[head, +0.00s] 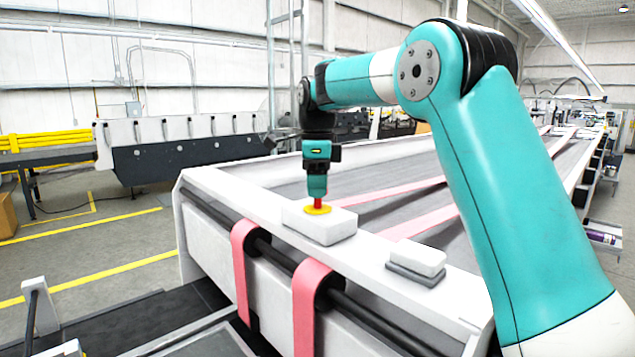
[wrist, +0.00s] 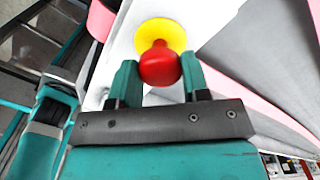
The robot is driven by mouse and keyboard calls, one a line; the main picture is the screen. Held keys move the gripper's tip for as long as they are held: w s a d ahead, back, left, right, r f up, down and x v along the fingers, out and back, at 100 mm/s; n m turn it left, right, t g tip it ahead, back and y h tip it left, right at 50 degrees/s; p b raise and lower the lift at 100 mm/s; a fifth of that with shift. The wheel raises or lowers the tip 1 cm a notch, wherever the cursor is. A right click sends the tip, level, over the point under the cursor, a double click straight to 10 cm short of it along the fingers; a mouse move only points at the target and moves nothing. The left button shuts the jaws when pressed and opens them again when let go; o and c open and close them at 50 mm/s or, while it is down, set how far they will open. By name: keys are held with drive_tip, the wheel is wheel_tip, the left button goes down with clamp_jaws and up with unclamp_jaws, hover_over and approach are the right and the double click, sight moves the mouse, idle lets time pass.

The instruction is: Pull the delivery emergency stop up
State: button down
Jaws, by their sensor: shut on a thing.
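The delivery emergency stop is a red mushroom button (wrist: 159,65) on a yellow disc (wrist: 160,33). It sits on a white box (head: 322,224) on the near end rail of the machine. In the head view the yellow disc (head: 316,210) shows beneath my gripper (head: 317,196), which points straight down. In the wrist view the button lies between the two teal fingers of my gripper (wrist: 158,82), which is shut on it. Most of the button is hidden by the fingers in the head view. I cannot tell its exact height above the disc.
A second small white box (head: 417,257) on a grey base stands on the same rail to the right. Pink belts (head: 310,300) run over a dark roller at the machine's front. The space above the rail is clear around my gripper.

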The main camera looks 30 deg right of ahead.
drive_tip(key=shift+r, duration=0.25)
drive_tip(key=c, duration=0.6)
unclamp_jaws()
wheel_tip(320, 180, up, 17)
drive_tip(key=p, duration=0.3)
drive_tip(key=shift+r, duration=0.15)
